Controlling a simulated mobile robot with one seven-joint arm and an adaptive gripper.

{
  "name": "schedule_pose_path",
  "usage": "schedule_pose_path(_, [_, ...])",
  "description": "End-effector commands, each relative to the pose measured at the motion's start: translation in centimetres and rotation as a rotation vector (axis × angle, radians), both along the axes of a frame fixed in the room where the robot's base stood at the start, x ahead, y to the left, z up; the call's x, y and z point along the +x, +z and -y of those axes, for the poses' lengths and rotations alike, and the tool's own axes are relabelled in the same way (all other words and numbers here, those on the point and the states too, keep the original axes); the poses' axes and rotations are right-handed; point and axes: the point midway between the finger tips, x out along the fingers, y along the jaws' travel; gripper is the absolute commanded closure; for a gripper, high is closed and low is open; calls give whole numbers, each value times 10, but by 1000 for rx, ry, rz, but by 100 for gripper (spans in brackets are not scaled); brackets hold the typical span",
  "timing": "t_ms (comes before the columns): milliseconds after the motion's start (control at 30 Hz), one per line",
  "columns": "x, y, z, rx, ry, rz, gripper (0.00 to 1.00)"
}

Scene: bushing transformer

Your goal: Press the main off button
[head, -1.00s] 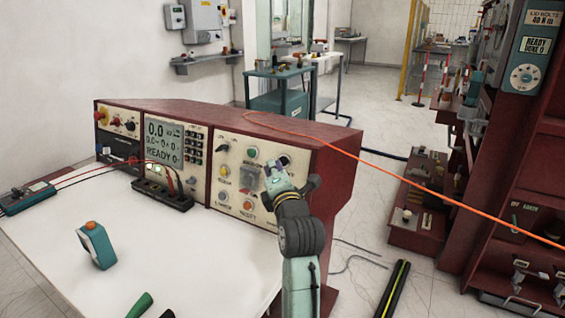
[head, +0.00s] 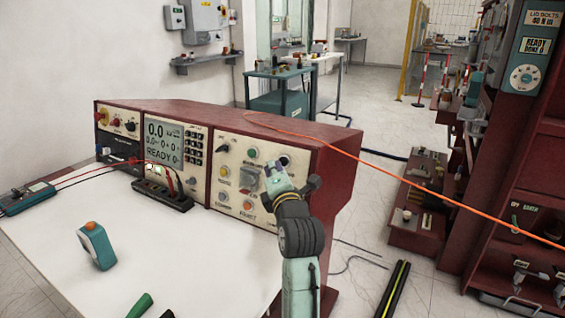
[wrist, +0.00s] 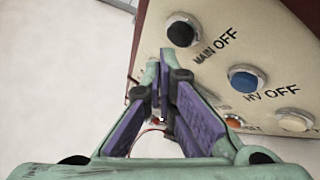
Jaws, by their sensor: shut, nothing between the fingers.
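The main off button (wrist: 181,32) is a round black button in a light ring on the cream panel, with "MAIN OFF" printed beside it. It stands above the fingertips in the wrist view. In the head view a black button (head: 284,161) at the panel's upper right appears to be the same one, close to my gripper (head: 270,170). My gripper, also in the wrist view (wrist: 158,62), has its green and purple fingers closed and empty. In the wrist view its tips lie below and left of the button; I cannot tell the gap in depth. My gripper hides part of the panel in the head view.
The blue HV OFF button (wrist: 245,80) is close by, with a red button (wrist: 233,122) beyond it. The green button (head: 253,153) is left of the black one. An orange cable (head: 400,185) runs over the red console (head: 335,175). The white tabletop (head: 190,260) is mostly clear.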

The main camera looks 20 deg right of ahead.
Motion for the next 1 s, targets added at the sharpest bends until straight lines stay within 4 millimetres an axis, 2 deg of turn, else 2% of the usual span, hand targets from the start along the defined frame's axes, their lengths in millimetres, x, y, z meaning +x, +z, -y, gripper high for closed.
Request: schedule_pose_path(1000, [7,-3,10,0,0,0,100])
